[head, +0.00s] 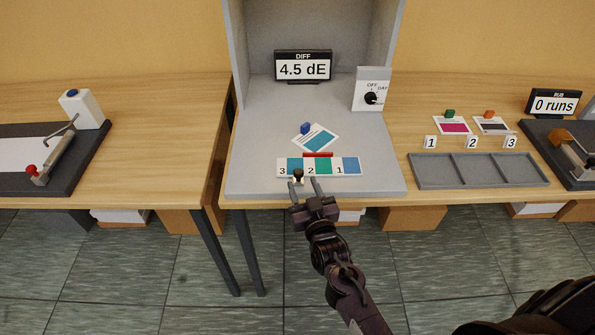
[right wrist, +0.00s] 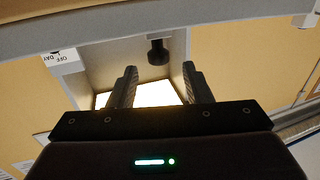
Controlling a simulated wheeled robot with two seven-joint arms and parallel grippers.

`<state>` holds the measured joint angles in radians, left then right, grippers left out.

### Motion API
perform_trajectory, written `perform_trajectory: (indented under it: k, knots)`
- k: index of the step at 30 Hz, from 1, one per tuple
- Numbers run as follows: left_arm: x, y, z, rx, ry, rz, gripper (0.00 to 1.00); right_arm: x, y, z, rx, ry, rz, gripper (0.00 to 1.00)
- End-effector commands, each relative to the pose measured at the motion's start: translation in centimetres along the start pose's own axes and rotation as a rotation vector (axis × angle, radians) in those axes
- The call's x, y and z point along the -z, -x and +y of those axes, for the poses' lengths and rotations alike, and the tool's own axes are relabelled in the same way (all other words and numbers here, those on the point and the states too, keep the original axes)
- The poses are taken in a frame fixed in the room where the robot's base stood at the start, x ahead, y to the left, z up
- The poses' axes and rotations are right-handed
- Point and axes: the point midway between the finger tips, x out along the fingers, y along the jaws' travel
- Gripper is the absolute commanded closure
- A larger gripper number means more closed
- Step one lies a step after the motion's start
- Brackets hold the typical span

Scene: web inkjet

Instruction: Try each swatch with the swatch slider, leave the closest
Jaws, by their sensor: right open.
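The swatch slider (head: 331,172) is a white strip on the booth floor with patches numbered 3, 2 and 1 from left to right: blue, green, blue. A dark knob (head: 298,174) stands at its front edge near the 3 and 2. A red bar (head: 318,155) lies behind the strip, above the 2 and its green patch. A white card with a teal patch (head: 316,138) and a blue block lies behind it. My right gripper (head: 305,183) is open and empty at the strip's front edge; in the right wrist view a dark knob (right wrist: 158,52) shows between and beyond its fingers.
The DIFF display (head: 303,67) reads 4.5 dE. A switch box (head: 372,90) stands at the booth's right. On the right table are a grey three-part tray (head: 479,170), numbered tags, two cards and a display reading 0 runs (head: 554,103). The left table's middle is clear.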

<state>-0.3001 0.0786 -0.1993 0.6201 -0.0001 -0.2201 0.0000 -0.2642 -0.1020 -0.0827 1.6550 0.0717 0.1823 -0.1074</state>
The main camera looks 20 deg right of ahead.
Motion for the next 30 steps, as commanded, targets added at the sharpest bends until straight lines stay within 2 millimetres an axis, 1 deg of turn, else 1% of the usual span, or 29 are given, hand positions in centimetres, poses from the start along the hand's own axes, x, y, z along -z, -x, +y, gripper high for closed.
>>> perform_trajectory:
  k: [1, 3, 6, 9, 13, 21, 30]
  knots:
    - [0.1, 0.4, -0.1, 0.001, 0.001, 0.000, 0.55, 0.3, -1.1, 0.0, 0.000, 0.000, 0.002, 0.55]
    - [0.1, 0.6, -0.1, 0.001, 0.002, 0.000, 0.55, 0.3, -2.2, 0.0, 0.000, 0.000, 0.002, 0.55]
    - [0.1, 0.8, -0.1, 0.001, 0.002, 0.001, 0.55, 0.2, -3.6, 0.0, 0.000, -0.001, 0.001, 0.55]
    - [0.1, 1.0, -0.1, 0.001, 0.002, 0.001, 0.55, 0.1, -4.7, 0.0, 0.000, -0.001, 0.000, 0.55]
    - [0.1, 1.1, -0.1, 0.001, 0.001, 0.001, 0.55, 0.1, -5.4, 0.0, 0.000, -0.001, 0.000, 0.55]
    - [0.1, 1.1, -0.1, 0.001, 0.000, 0.001, 0.55, 0.0, -5.5, 0.0, 0.000, 0.000, -0.002, 0.55]
    - [0.1, 1.1, -0.1, 0.000, -0.002, 0.001, 0.55, 0.0, -5.5, 0.0, 0.000, 0.000, -0.002, 0.94]
